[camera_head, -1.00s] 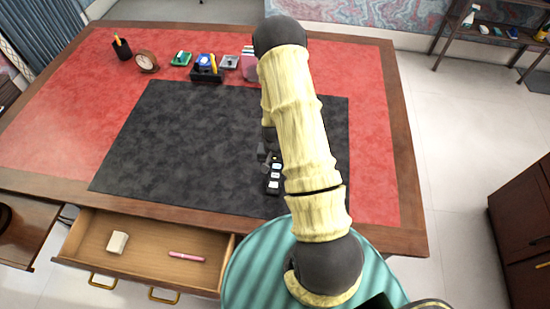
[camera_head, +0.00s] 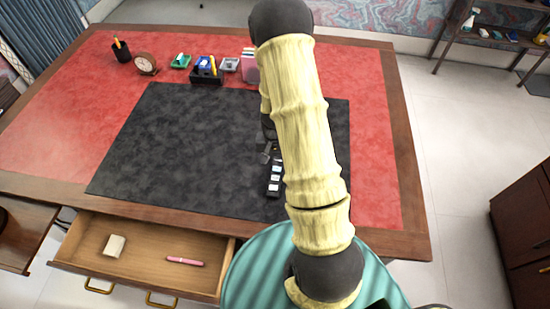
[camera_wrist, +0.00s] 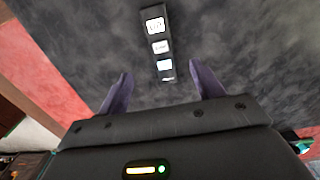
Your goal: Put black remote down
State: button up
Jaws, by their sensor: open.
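The black remote (camera_head: 274,181) with pale buttons lies on the dark desk mat (camera_head: 180,140), near the mat's front right part. It also shows in the wrist view (camera_wrist: 157,40), ahead of the fingertips. My gripper (camera_wrist: 158,86) is open, its two fingers apart with nothing between them. In the head view my gripper (camera_head: 270,158) is partly hidden behind my arm, just beyond the remote's far end. Whether the remote's far end is covered by the gripper is hard to tell.
An open drawer (camera_head: 140,262) at the front left holds a pale block (camera_head: 114,246) and a pink pen (camera_head: 185,261). A clock (camera_head: 147,65), a pen cup (camera_head: 121,51) and a black organizer (camera_head: 206,77) stand along the back. The mat's left side is clear.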

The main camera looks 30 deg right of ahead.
jog(key=s+a+r+n+t, duration=0.1)
jog(key=s+a+r+n, duration=0.2)
jog(key=r, duration=0.7)
jog(key=s+a+r+n+t, duration=0.1)
jog(key=s+a+r+n, duration=0.2)
jog(key=s+a+r, duration=0.3)
notch_tip(320, 180, up, 6)
jog(key=shift+s+f+n+t, duration=0.2)
jog(key=shift+s+n+t, duration=0.15)
jog(key=shift+s, duration=0.4)
